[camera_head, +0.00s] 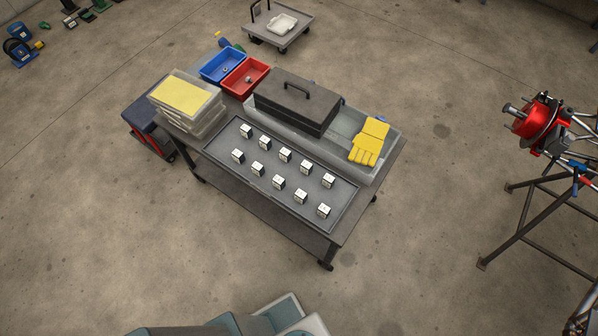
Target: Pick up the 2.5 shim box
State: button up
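Several small white boxes with dark sides stand in two rows on a dark grey tray (218,148) on the near side of a cart. The back row runs from a box at the left end (246,131) to a box at the right end (328,181). The front row runs from a box at the left end (238,156) to a box at the right end (323,211). Their markings are too small to read, so I cannot tell which is the 2.5 shim box. My gripper is not in view.
Behind the tray are a black toolbox (293,100), a yellow glove (370,142) and a grey bin (345,122). Blue (222,66) and red (245,77) bins and stacked clear boxes (187,100) stand left. A tube frame (528,215) stands right.

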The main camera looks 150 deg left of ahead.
aim_at(301, 196)
jog(key=u, duration=0.75)
jog(key=i, duration=0.2)
jog(key=u, duration=4.95)
jog(key=i, duration=0.7)
jog(key=z, duration=0.7)
